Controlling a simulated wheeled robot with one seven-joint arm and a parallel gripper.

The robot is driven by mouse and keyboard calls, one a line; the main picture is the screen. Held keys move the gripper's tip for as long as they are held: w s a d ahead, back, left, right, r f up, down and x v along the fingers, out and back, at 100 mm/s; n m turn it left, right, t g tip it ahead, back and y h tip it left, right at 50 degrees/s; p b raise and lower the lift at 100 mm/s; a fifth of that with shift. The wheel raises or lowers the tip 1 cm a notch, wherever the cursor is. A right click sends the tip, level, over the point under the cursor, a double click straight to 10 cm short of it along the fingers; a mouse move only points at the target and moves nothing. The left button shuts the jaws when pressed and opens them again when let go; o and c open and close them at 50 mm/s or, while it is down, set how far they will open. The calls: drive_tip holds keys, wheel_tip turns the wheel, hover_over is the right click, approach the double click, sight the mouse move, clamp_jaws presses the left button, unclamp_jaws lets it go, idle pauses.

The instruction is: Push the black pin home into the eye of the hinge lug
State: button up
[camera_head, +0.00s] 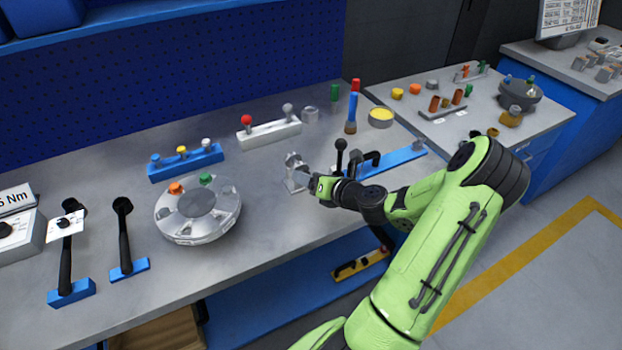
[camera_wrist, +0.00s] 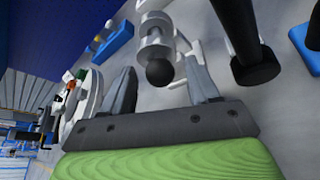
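The grey hinge lug (camera_head: 293,163) stands upright on the bench just left of my gripper (camera_head: 314,184). In the wrist view the pale lug (camera_wrist: 153,22) is straight ahead. The round black end of the pin (camera_wrist: 160,73) faces the wrist camera in front of the lug, in line with a pale round collar. How deep the pin sits in the eye is hidden. My gripper's fingers (camera_wrist: 160,68) stand apart on either side of the black end, with gaps showing on both sides. In the head view the pin cannot be made out clearly.
A black ball-topped post (camera_head: 341,158) stands close to my gripper; a thick black post (camera_wrist: 238,35) is near the right finger. A blue rail with a black handle (camera_head: 392,163) lies behind my arm. A round flanged housing (camera_head: 198,228) sits left, with clear bench before the lug.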

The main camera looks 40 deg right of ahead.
clamp_jaws()
drive_tip(key=shift+s+a, duration=0.35)
drive_tip(key=shift+s, duration=0.85)
drive_tip(key=shift+s+a, duration=0.35)
drive_tip(key=shift+s, duration=0.8)
drive_tip(key=shift+s+a, duration=0.35)
drive_tip(key=shift+s, duration=0.85)
drive_tip(key=shift+s+a+p, duration=0.2)
drive_tip(key=shift+s+p, duration=0.4)
drive_tip(key=shift+s, duration=0.1)
drive_tip(key=shift+s+a+p, duration=0.2)
drive_tip(key=shift+s+p, duration=0.35)
drive_tip(key=shift+s, duration=0.1)
